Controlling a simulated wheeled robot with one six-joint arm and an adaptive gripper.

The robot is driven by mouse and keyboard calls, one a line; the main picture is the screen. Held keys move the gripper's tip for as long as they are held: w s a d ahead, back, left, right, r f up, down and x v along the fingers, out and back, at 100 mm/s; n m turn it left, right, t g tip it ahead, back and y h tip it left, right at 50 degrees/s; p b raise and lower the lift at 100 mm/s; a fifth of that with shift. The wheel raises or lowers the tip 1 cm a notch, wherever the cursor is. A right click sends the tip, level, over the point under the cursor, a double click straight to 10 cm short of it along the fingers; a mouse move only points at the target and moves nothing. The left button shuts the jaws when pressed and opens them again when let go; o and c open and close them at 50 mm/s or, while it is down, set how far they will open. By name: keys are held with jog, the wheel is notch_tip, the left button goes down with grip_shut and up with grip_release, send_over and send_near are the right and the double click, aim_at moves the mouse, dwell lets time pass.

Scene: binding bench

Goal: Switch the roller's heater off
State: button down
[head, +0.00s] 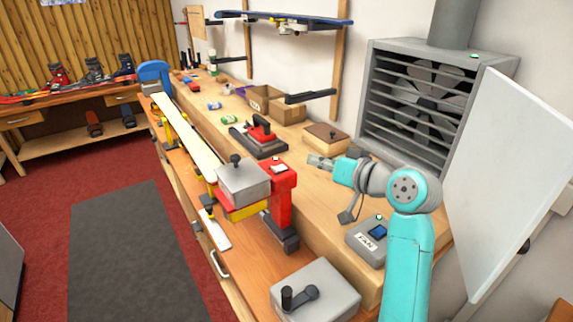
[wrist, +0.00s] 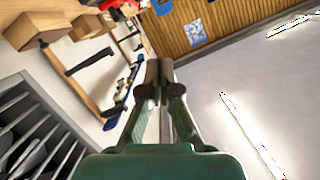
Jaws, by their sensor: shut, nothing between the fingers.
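A machine that looks like the roller (head: 243,184) stands at the bench's front edge, with a grey block, a black knob and a yellow part below. Beside it is a red post (head: 281,195) with a small pale switch-like patch (head: 279,167) on top; its setting is too small to tell. My gripper (head: 311,160) is above the bench, right of and behind the red post, apart from it. In the wrist view my gripper (wrist: 160,88) has its fingers together with nothing held. The roller cannot be made out in the wrist view.
A FAN switch box (head: 367,241) sits below my arm, near a grey box with a crank (head: 318,292). A red-handled iron (head: 260,136), a brown box (head: 326,137) and a long ski (head: 188,132) are on the bench. A vent fan (head: 425,90) and pale panel (head: 515,170) stand right.

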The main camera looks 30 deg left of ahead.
send_over(284, 175)
jog(key=w, duration=0.2)
jog(key=shift+s+d+f, duration=0.1)
jog(key=shift+s+f, duration=0.05)
jog(key=shift+f, duration=0.4)
jog(key=shift+s+d+f, duration=0.1)
jog(key=shift+f, duration=0.45)
jog(key=shift+s+f, duration=0.25)
jog(key=shift+f, duration=0.35)
jog(key=shift+s+f, duration=0.2)
jog(key=shift+f, duration=0.35)
jog(key=shift+s+a+f, duration=0.2)
jog(key=shift+s+f, duration=0.15)
jog(key=shift+f, duration=0.3)
